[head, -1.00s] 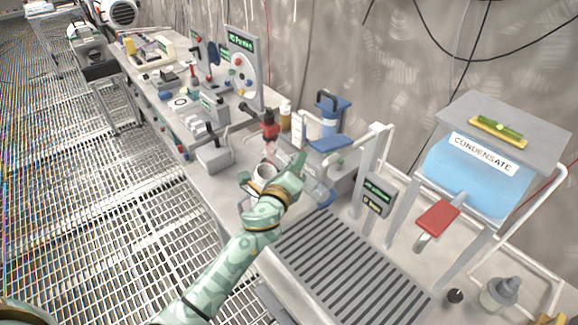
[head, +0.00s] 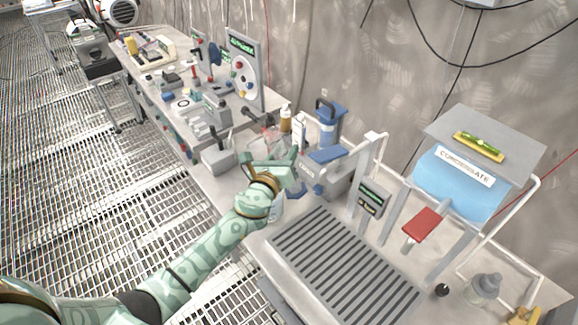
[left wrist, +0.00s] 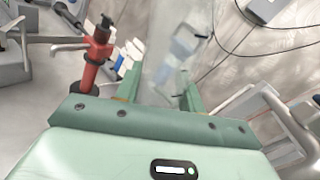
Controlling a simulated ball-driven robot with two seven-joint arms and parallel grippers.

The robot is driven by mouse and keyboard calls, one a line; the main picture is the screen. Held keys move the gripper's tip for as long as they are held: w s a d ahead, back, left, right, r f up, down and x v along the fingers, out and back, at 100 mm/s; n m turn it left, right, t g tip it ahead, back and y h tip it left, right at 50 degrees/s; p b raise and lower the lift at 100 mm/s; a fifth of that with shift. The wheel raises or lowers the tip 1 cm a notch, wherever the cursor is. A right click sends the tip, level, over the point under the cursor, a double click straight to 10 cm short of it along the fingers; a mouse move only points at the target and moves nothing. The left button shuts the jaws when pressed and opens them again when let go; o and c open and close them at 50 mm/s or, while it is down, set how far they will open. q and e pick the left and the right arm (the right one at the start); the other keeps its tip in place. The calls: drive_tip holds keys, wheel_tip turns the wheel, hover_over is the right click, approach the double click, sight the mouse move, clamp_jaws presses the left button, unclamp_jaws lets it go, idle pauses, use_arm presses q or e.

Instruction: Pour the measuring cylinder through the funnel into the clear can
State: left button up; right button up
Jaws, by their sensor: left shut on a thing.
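My left gripper (head: 280,165) is over the bench, left of the blue-handled apparatus. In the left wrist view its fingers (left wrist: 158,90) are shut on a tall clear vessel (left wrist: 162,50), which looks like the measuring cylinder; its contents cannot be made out. In the head view the vessel is faint beside the fingers. A clear, whitish vessel (head: 277,210) shows partly below the gripper; I cannot tell whether it is the clear can. A blue-based clear piece (head: 319,189) is just right of the gripper. The funnel cannot be told apart. My right gripper is out of view.
Brown and white bottles (head: 285,120) stand behind. A slatted drain (head: 335,265) is clear in front. The blue condensate tank (head: 460,185) stands right.

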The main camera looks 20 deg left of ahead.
sight(274, 128)
use_arm(q)
drive_tip(key=r+m+p, duration=0.1)
drive_tip(key=a+r+m+p, duration=0.1)
drive_tip(key=r+p, duration=0.1)
drive_tip(key=a+r+m+p, duration=0.1)
drive_tip(key=r+p, duration=0.1)
drive_tip(key=shift+r, duration=0.2)
drive_tip(key=shift+a+r+m+p, duration=0.2)
drive_tip(key=shift+r+m+p, duration=0.15)
drive_tip(key=shift+p, duration=0.2)
wheel_tip(274, 128, up, 3)
drive_tip(key=p, duration=0.3)
drive_tip(key=shift+f, duration=0.1)
